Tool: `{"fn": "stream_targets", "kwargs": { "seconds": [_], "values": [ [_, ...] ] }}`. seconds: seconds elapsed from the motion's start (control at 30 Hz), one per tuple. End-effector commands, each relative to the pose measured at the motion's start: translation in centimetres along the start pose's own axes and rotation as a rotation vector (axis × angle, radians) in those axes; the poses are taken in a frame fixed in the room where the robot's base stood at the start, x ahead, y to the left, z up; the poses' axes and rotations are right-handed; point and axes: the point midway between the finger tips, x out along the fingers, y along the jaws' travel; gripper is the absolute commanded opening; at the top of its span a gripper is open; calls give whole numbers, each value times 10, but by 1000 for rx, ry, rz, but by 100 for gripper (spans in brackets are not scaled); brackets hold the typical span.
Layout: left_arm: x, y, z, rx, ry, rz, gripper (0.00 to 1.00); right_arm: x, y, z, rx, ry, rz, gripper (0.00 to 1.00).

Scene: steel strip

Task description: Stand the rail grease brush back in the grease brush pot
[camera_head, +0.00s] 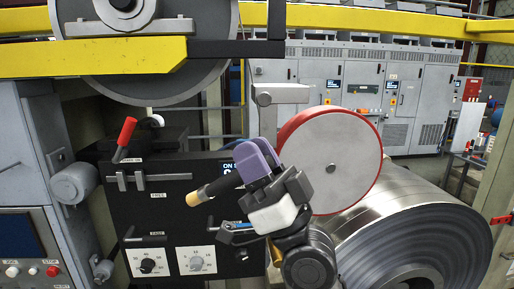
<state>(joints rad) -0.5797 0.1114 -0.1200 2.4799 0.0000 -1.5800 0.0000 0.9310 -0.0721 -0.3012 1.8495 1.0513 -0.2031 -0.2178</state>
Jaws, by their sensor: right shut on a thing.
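My right gripper (256,163), with purple fingers, is in the middle of the camera_head view, in front of the black control panel. It is shut on the rail grease brush (217,187), a dark rod with a pale yellowish end. The brush points left and slightly down from the fingers, tilted close to level, with the pale end free in the air. The part of the brush between the fingers is hidden. I cannot make out the grease brush pot. My left gripper is not in view.
The black panel (130,215) carries knobs, latches and a red-handled lever (125,138). A red-rimmed disc (330,160) and a large steel strip coil (420,240) stand right of my gripper. A yellow beam (95,57) crosses above. Grey cabinets (345,85) stand behind.

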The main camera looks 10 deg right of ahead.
Motion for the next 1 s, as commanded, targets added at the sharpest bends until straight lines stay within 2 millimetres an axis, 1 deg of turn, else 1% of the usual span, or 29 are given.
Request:
{"fn": "stream_targets", "kwargs": {
  "seconds": [0.03, 0.1, 0.7, 1.0],
  "values": [
    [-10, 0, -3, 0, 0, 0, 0, 7, 1, -4, 4, -19, -3, 0],
    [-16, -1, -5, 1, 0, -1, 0, 11, 2, -5, 11, -47, -8, 0],
    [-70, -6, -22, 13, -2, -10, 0, 45, 12, -11, 79, -284, -54, 0],
    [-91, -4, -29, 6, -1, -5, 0, 57, 16, -12, 108, -381, -72, 0]
  ]
}}
